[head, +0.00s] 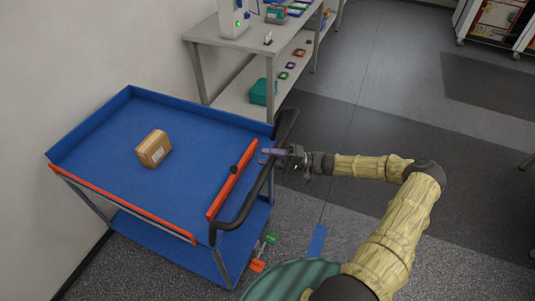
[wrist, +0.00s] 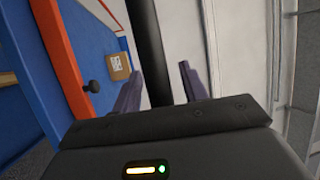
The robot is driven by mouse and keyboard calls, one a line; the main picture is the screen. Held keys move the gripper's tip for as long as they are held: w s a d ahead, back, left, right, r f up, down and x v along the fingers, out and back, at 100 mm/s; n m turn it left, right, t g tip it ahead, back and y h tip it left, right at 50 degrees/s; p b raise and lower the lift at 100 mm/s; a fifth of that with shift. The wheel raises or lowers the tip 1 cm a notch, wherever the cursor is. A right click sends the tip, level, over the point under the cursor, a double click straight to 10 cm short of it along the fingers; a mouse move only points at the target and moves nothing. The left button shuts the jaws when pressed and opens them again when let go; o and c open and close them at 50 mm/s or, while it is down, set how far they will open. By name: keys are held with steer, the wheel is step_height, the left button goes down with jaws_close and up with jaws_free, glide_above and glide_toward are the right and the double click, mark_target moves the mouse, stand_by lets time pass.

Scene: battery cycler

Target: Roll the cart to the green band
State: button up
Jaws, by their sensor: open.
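The cart (head: 118,100) is blue with a raised rim, a lower shelf and orange strips, and stands against the wall. Its black push handle (head: 238,212) runs along the right end. My gripper (head: 268,156) is at the handle, with its purple fingers open. In the wrist view the black handle bar (wrist: 148,45) passes between the two fingers (wrist: 162,82), which are apart from each other and not closed on it. A cardboard box (head: 153,149) sits on the top tray. I cannot make out a green band on the floor.
A grey bench (head: 210,32) with a lower shelf stands behind the cart. Small orange and green parts (head: 257,265) show low by the cart's right end. A blue strip (head: 317,241) lies on the floor. Open floor (head: 400,75) extends at the upper right.

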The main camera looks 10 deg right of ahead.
steer(key=shift+a, duration=0.2)
steer(key=shift+c, duration=0.2)
jaws_close()
steer(key=shift+d, duration=0.1)
